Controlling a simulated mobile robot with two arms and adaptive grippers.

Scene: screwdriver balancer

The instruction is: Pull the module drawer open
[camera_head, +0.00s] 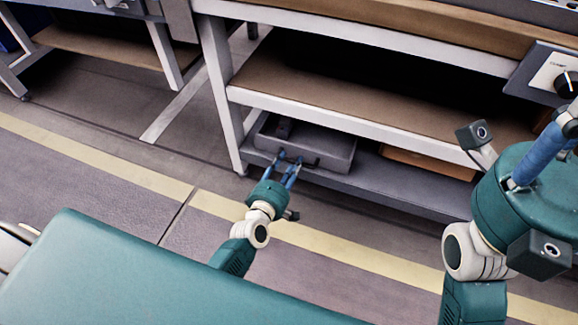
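The module drawer (335,150) is a grey, shallow, open-topped box on the low shelf of the workbench. A dark handle (312,165) runs along its front, partly hidden by my fingers. My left gripper (290,157) has its blue fingertips at the drawer front, by the handle. The fingers stand apart with a gap between them; whether they touch the handle I cannot tell. My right gripper (567,118) is at the right edge, high in front of the bench and away from the drawer. Its fingers overlap and run to the picture's edge.
The workbench's white leg (222,95) stands left of the drawer. The middle shelf (350,95) lies above it. A brown board or box (430,163) sits to the right on the low shelf. A control panel with a knob (552,75) hangs at the right. The floor in front is clear.

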